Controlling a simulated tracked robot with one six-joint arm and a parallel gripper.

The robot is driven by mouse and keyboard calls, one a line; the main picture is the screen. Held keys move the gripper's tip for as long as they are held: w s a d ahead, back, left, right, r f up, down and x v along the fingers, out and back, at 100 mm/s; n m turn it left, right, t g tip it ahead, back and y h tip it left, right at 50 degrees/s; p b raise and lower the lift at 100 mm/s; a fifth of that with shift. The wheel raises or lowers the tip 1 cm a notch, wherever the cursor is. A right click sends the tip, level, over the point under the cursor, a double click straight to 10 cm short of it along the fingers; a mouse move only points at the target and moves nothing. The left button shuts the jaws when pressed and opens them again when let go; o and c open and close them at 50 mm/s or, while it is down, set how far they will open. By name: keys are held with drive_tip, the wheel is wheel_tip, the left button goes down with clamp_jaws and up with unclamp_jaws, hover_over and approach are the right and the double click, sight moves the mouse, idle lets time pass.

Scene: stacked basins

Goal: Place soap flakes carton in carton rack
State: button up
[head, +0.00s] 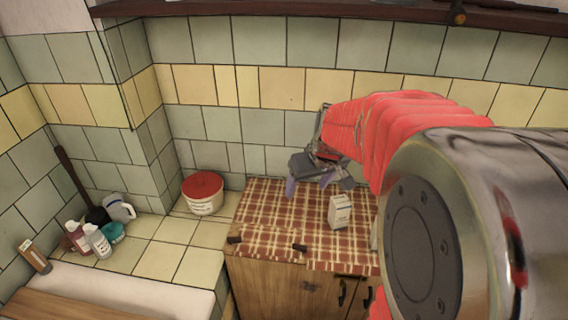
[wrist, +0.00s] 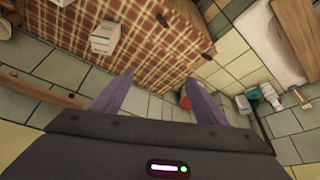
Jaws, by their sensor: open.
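A small white carton (head: 340,211) with faint printing stands upright on the red checked counter top (head: 262,205). It looks like the soap flakes carton, but I cannot read its label. It also shows at upper left in the wrist view (wrist: 105,38). My gripper (head: 309,185) is open and empty, above the back of the counter, to the left of and behind the carton. In the wrist view its two purple fingers (wrist: 157,78) are spread apart, clear of the carton. I cannot make out a carton rack; my arm hides the right part of the counter.
A white tub with a red lid (head: 203,193) stands left of the counter. Several bottles (head: 97,240) and a brown-and-white box (head: 35,255) stand at far left. A tiled wall (head: 285,128) closes off the back, with a dark shelf (head: 330,12) above. The counter's left part is mostly clear.

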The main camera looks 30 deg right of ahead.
drive_tip(key=w+d+f, duration=0.3)
drive_tip(key=d+f, duration=0.3)
drive_tip(key=d, duration=0.5)
drive_tip(key=m, duration=0.1)
approach(343, 203)
drive_tip(key=shift+w+a+r+h, duration=0.1)
drive_tip(key=shift+w+r+h, duration=0.1)
drive_tip(key=shift+r+h, duration=0.15)
drive_tip(key=shift+x, duration=4.3)
drive_tip(key=shift+s+a, duration=0.1)
drive_tip(key=shift+s+x, duration=0.15)
drive_tip(key=shift+x, duration=0.85)
drive_tip(key=shift+s+x, duration=0.1)
drive_tip(key=shift+x, duration=0.9)
drive_tip(key=shift+w+f, duration=0.2)
drive_tip(key=shift+f, duration=0.5)
